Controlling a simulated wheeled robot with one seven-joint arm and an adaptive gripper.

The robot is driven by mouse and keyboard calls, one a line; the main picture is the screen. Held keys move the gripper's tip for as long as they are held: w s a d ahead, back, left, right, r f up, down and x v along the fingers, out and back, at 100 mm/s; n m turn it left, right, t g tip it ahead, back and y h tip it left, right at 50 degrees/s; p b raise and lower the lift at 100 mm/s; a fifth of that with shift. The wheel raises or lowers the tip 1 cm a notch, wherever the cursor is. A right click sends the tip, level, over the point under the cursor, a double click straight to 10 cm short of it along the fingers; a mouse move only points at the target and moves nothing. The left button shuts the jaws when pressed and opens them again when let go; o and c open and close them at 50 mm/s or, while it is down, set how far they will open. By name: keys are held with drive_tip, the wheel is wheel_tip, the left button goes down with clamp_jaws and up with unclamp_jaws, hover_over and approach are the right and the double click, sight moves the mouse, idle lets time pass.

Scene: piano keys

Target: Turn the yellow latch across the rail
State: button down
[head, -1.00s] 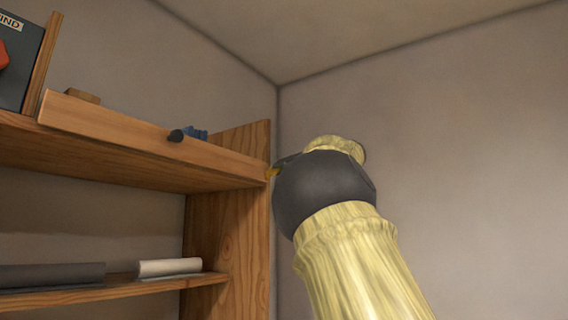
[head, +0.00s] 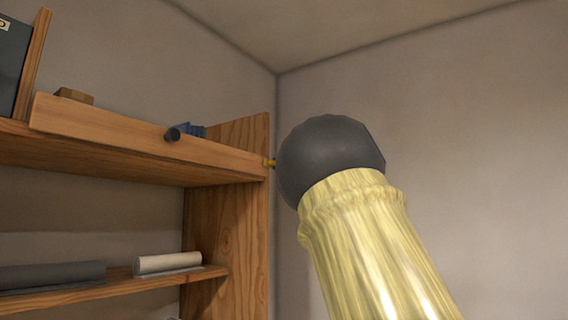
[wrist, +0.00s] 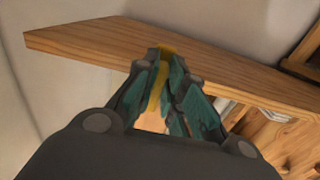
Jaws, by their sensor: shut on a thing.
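The yellow latch (wrist: 164,72) shows between my fingertips in the wrist view, at the edge of a wooden board. In the head view a small yellow part of the latch (head: 270,162) sticks out at the right end of the wooden rail (head: 140,138). My gripper (wrist: 163,78) is shut on the latch. In the head view the gripper's fingers are hidden behind my dark round arm joint. The fingers cover part of the latch, so its exact angle is hard to tell.
A small wooden block (head: 74,95) sits behind the rail. Rolls lie on the lower shelf (head: 120,284). The wall right of my arm is clear.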

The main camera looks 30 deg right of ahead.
idle(0.4)
drive_tip(key=c, duration=1.5)
unclamp_jaws()
drive_tip(key=shift+w, duration=0.1)
drive_tip(key=v, duration=1.2)
drive_tip(key=shift+f, duration=0.1)
